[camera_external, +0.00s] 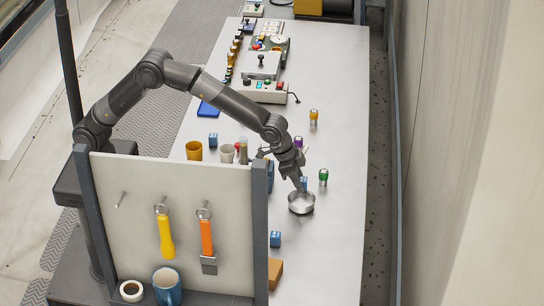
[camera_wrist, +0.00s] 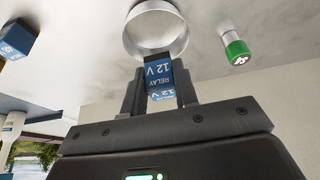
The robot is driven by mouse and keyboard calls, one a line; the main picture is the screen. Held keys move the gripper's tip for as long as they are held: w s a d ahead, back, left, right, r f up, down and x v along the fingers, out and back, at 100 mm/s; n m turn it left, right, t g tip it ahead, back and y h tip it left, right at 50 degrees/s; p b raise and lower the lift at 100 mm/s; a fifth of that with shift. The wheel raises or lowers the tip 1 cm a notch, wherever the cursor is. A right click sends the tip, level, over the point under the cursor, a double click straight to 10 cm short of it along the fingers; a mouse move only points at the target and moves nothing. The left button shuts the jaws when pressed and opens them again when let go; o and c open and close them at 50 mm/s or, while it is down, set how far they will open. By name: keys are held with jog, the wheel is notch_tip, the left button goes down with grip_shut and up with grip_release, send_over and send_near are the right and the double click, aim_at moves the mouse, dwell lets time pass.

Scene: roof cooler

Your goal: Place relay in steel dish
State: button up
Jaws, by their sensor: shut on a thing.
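The relay (camera_wrist: 160,76) is a small blue block marked "RELAY 12 V". My gripper (camera_wrist: 160,90) is shut on it, with a dark finger on each side in the wrist view. In the external view my gripper (camera_external: 302,183) holds the relay (camera_external: 304,184) just beyond the steel dish's near area, close to its rim. The steel dish (camera_external: 301,203) is a round, shiny, shallow bowl on the table. In the wrist view the dish (camera_wrist: 133,40) lies right at the relay's far end; I cannot tell whether they touch.
A green-topped cylinder (camera_external: 323,177) stands right of the dish. Other blue blocks (camera_external: 275,239) (camera_external: 213,139) and a brown block (camera_external: 275,272) lie on the table (camera_external: 335,120). A tool panel (camera_external: 130,230) stands in front.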

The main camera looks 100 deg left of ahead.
aim_at(304, 205)
jog(key=shift+f, duration=2.75)
jog(key=o, duration=1)
jog(key=shift+r, duration=3.55)
jog(key=shift+r, duration=0.1)
